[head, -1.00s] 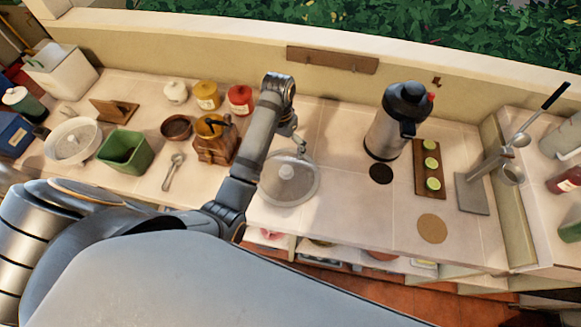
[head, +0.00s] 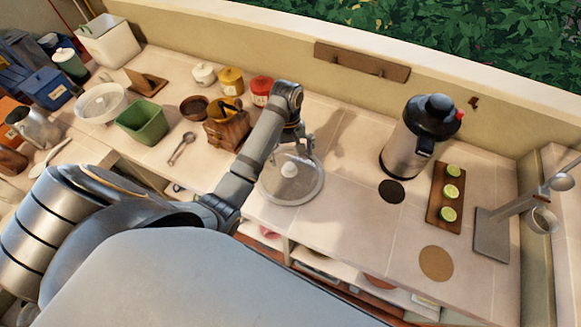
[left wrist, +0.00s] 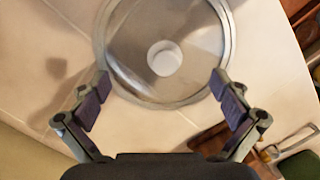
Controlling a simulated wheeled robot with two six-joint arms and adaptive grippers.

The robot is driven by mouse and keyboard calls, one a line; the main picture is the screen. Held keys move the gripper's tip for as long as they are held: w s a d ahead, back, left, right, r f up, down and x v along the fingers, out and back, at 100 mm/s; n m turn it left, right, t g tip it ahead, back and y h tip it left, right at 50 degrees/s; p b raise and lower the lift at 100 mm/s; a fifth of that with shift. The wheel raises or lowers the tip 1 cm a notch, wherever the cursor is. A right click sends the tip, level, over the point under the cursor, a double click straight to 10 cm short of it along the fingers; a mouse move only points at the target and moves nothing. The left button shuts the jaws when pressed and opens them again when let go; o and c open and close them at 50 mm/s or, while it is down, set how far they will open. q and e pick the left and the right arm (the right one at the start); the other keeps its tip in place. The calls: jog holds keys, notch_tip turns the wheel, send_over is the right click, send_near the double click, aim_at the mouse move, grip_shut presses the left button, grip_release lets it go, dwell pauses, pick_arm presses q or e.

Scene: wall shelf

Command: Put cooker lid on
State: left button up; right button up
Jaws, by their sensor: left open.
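A round clear lid (head: 289,188) with a pale rim and a white knob lies flat on the tiled counter in the head view. It also fills the upper middle of the left wrist view (left wrist: 125,72), its knob near the centre. My left gripper (head: 293,150) is open and empty, just above and behind the lid in the head view. In the left wrist view its fingers (left wrist: 160,80) are spread wide, one at each side of the lid's near part, with the knob beyond them. I cannot make out a cooker. My right gripper is out of view.
A steel flask (head: 412,145), a board with lime slices (head: 446,196) and a metal stand (head: 492,235) are on the right. A wooden grinder (head: 226,128), jars (head: 230,80) and a green bin (head: 143,121) are on the left. Counter right of the lid is mostly clear.

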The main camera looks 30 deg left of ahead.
aim_at(290, 166)
pick_arm(q)
jog(key=shift+a+f, duration=0.15)
jog(key=shift+f, duration=0.2)
jog(key=f+b, duration=0.3)
jog(key=shift+s+a, duration=0.15)
jog(key=shift+s, duration=0.15)
jog(key=shift+f, duration=0.7)
jog(key=c, duration=1.1)
jog(key=shift+s, duration=0.2)
jog(key=c, duration=0.8)
jog(key=shift+d, duration=0.25)
grip_shut()
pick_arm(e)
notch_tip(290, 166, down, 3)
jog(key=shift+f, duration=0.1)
